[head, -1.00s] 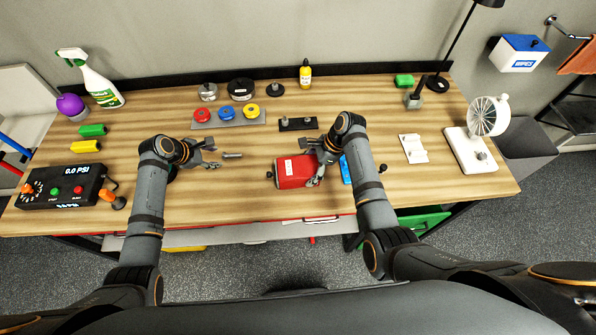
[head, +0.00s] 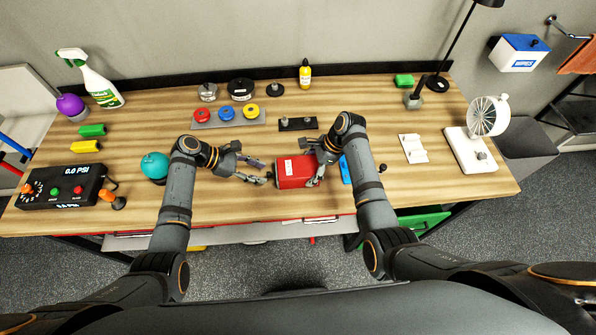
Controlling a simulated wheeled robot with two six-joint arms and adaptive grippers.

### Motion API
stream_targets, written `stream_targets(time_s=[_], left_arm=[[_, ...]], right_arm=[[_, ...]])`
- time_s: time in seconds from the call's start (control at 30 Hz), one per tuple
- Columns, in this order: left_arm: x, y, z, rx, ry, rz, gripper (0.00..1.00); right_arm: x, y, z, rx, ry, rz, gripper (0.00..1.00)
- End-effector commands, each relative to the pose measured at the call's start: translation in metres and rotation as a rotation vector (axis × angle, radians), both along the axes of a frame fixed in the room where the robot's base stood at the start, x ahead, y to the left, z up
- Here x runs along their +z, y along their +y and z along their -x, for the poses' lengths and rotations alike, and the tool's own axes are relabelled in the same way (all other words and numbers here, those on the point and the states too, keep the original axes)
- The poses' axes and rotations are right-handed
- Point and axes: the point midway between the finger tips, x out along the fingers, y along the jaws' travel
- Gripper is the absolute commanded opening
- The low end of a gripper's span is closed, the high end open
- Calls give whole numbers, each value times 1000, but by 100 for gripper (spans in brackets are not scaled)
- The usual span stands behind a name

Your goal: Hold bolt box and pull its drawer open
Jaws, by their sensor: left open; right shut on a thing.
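The red bolt box (head: 293,173) lies on the wooden table (head: 230,208) near the middle front, with a white label on top. A small dark knob (head: 270,176) sticks out at its left end. My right gripper (head: 318,173) is shut on the right end of the box. My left gripper (head: 264,171) is open, its fingertips close to the knob at the left end. Whether a finger touches the knob is hard to tell. The drawer's seam is too small to make out.
A teal ball (head: 155,166) sits left of my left arm. A blue item (head: 345,168) lies partly behind my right arm. A dark plate with pegs (head: 297,124) and a tray of coloured discs (head: 228,114) stand behind. The table left of the box front is clear.

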Motion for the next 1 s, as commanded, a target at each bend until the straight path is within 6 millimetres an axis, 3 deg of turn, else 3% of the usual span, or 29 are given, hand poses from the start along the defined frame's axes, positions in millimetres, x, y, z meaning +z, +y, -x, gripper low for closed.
stream_targets(time_s=[0.3,1.0], left_arm=[[-25,-30,-1,1,1,0,43],[-29,-36,0,0,3,5,43]], right_arm=[[0,0,0,0,0,0,48],[0,3,1,2,2,-7,48]])
